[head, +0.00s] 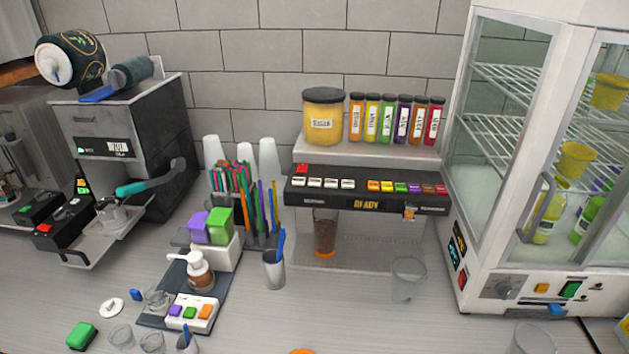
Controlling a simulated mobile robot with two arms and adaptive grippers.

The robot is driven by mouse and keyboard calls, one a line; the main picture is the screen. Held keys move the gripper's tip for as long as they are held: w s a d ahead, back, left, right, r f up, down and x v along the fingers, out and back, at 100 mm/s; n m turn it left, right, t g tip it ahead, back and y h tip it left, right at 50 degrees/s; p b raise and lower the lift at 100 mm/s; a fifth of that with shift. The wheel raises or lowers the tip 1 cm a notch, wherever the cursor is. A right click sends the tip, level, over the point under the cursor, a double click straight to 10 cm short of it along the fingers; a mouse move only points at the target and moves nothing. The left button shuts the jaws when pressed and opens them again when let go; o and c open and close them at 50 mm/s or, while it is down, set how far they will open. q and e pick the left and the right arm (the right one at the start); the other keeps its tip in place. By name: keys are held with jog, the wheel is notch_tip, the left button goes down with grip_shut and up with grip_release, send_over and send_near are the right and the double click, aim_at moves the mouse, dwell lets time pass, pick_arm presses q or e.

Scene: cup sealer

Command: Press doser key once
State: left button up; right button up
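The doser (366,190) stands against the wall in the middle of the head view. Its black front panel carries a row of keys: a red key (302,169) above the left end, several white keys (330,183), then colored keys, among them an orange key (373,186), a green key (401,188) and a purple key (414,189). Its display (366,205) appears to read READY. A clear cup with brown contents (325,235) stands under the panel's left part. A small nozzle (409,212) hangs under the right part. Neither gripper shows in this view.
A yellow tub (323,115) and several colored bottles (388,118) stand on the doser's top. An empty clear cup (407,279) stands in front. A straw holder (245,215) and pump bottle (200,272) are left. A glass cabinet (540,150) stands right.

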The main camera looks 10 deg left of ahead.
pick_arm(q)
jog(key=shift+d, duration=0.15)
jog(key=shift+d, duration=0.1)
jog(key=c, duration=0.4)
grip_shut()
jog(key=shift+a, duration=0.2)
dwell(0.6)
